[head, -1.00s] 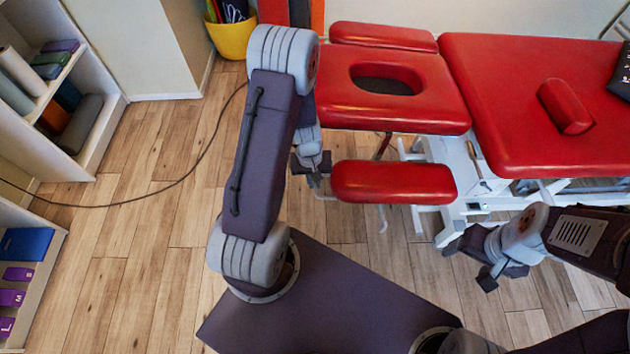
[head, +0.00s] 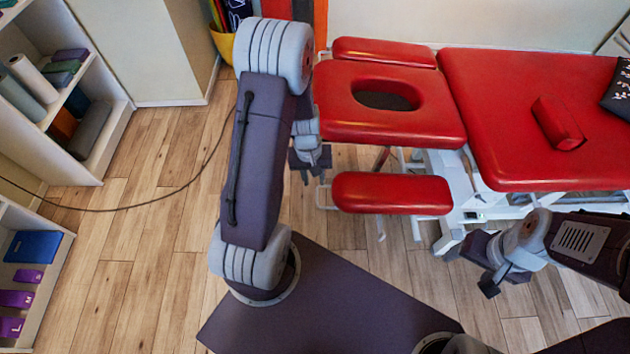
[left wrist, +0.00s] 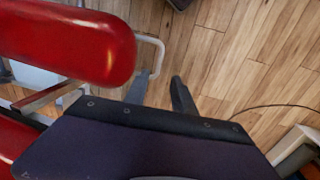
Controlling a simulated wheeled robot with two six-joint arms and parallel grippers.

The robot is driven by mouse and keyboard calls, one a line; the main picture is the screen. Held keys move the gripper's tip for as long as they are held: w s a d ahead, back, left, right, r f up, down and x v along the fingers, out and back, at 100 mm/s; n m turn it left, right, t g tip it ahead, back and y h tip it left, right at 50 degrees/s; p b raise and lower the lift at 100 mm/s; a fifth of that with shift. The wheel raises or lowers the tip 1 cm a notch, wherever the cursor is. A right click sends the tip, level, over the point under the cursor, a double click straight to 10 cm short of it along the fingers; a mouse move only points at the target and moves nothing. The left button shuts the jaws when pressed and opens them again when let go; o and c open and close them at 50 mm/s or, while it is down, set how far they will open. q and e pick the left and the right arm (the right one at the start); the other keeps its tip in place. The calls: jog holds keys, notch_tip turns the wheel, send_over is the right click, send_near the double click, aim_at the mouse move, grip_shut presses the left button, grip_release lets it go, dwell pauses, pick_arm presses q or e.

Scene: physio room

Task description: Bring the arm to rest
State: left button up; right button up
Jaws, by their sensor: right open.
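My left arm (head: 258,170) stands bent at the left of the head view. Its gripper (head: 309,172) hangs low beside the red armrest pad (head: 392,193) of the treatment table, empty. In the left wrist view its two dark fingers (left wrist: 160,92) stand apart with bare floor between them. My right arm (head: 590,245) comes in from the right edge. Its gripper (head: 469,269) is open and empty, below the table's edge in the picture and near the white table frame (head: 450,195).
The red treatment table (head: 500,120) fills the upper right, with a red bolster (head: 557,122) on it. Shelves (head: 105,150) line the left side. A yellow bin (head: 224,42) stands behind my left arm. A dark cable (head: 150,200) crosses the otherwise open wooden floor.

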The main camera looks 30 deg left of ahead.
pick_arm(q)
jog(key=shift+r, duration=0.1)
dwell(0.4)
jog(key=w+d+r+m+t, duration=0.25)
jog(key=d+r, duration=0.25)
jog(key=r, duration=0.3)
jog(key=s+d+r+m+g, duration=0.1)
jog(key=s+d+r+m, duration=0.25)
jog(key=s, duration=0.45)
notch_tip(320, 180, up, 17)
jog(key=s+p, duration=0.2)
jog(key=p, duration=1.5)
jog(key=shift+a+f+g+y, duration=0.15)
jog(key=shift+a+g+y, duration=0.15)
jog(key=shift+a+g, duration=0.15)
